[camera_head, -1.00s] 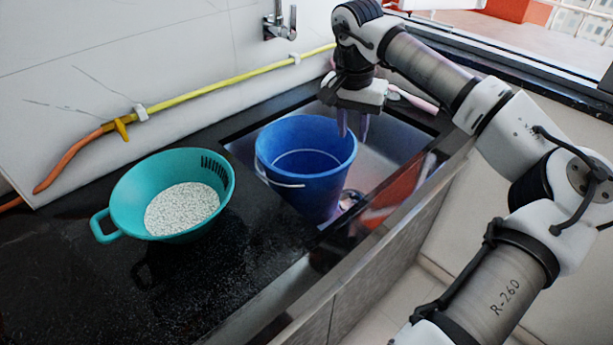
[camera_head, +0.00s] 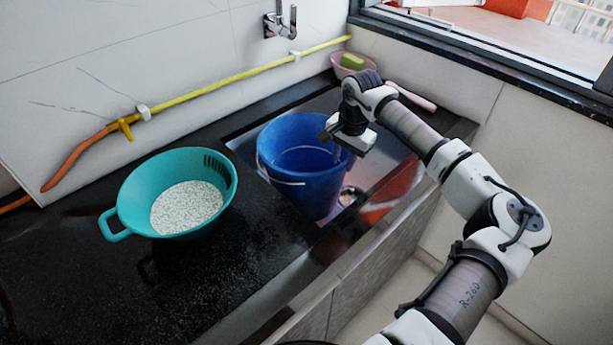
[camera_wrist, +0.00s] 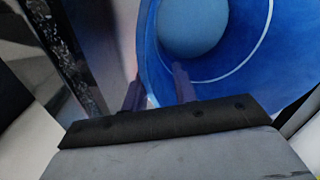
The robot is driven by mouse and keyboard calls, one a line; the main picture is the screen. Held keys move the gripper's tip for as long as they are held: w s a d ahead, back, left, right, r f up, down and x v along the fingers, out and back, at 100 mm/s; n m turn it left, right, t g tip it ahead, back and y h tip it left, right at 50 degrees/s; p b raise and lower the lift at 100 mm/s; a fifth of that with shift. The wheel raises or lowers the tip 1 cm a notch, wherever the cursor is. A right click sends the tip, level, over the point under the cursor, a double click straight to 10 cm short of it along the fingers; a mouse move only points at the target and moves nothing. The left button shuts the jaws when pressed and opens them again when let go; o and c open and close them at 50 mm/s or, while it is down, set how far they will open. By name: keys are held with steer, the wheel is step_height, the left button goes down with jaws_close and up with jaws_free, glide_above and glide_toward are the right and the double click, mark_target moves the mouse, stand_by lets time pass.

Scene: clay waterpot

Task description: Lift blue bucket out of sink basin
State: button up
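My gripper (camera_head: 338,153) is at the bucket's right rim, pointing down. In the wrist view the bucket (camera_wrist: 250,92) fills the upper right. My gripper's two fingers (camera_wrist: 158,88) are apart there, with the rim running between them: one finger inside the bucket, one outside. A gap shows between the inner finger and the wall. The fingertips are partly hidden in the head view.
A teal colander (camera_head: 170,226) with white grains sits on the black counter left of the basin. A yellow hose (camera_head: 230,82) runs along the wall below a tap (camera_head: 280,22). A pink bowl (camera_head: 345,70) with a green-yellow sponge (camera_head: 353,61) stands at the back corner.

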mark_target(341, 174)
step_height(341, 174, down, 4)
steer(key=shift+s+a+f+p, duration=0.1)
steer(key=shift+a+f+p, duration=0.05)
steer(key=shift+p, duration=0.4)
steer(key=shift+c, duration=0.3)
jaws_close()
stand_by(0.8)
